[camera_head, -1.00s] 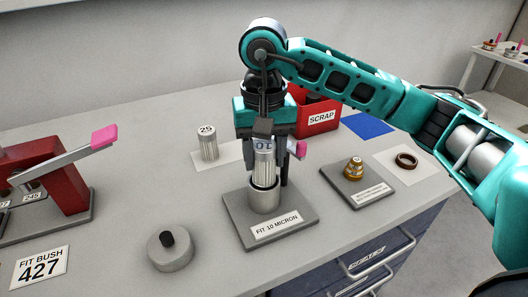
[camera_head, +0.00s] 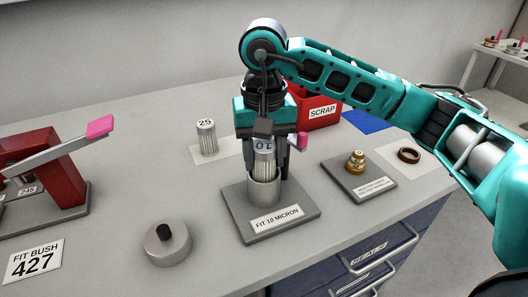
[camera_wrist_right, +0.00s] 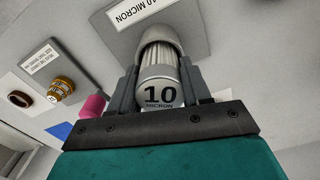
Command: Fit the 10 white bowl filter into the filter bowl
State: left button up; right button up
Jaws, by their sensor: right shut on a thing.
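The white 10 micron filter (camera_head: 264,160) is upright, with its lower part inside the filter bowl (camera_head: 263,192) and its top above the rim. The bowl is a grey metal cup on a grey plate labelled "FIT 10 MICRON". My right gripper (camera_head: 265,150) points down and is shut on the filter near its top. In the right wrist view the filter's cap (camera_wrist_right: 160,92) reads "10 MICRON" between the fingers, and the bowl (camera_wrist_right: 160,35) surrounds its far end. The filter's bottom is hidden inside the bowl. My left gripper is not in view.
A filter marked 25 (camera_head: 206,138) stands on a white mat at the back left. A red SCRAP bin (camera_head: 318,112) is behind my right gripper. A round grey lid with a black knob (camera_head: 167,246) lies front left. A brass part (camera_head: 356,162) and a brown ring (camera_head: 408,155) are on the right.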

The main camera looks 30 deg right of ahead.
jog(key=shift+f+b, duration=0.65)
jog(key=shift+f, duration=0.1)
jog(key=o, duration=1.2)
jog(key=shift+o, duration=0.6)
jog(key=o, duration=0.3)
jog(key=shift+o, duration=0.2)
jog(key=shift+r, duration=0.1)
jog(key=shift+r+p, duration=2)
jog(key=shift+r, duration=1.45)
jog(key=shift+s, duration=0.1)
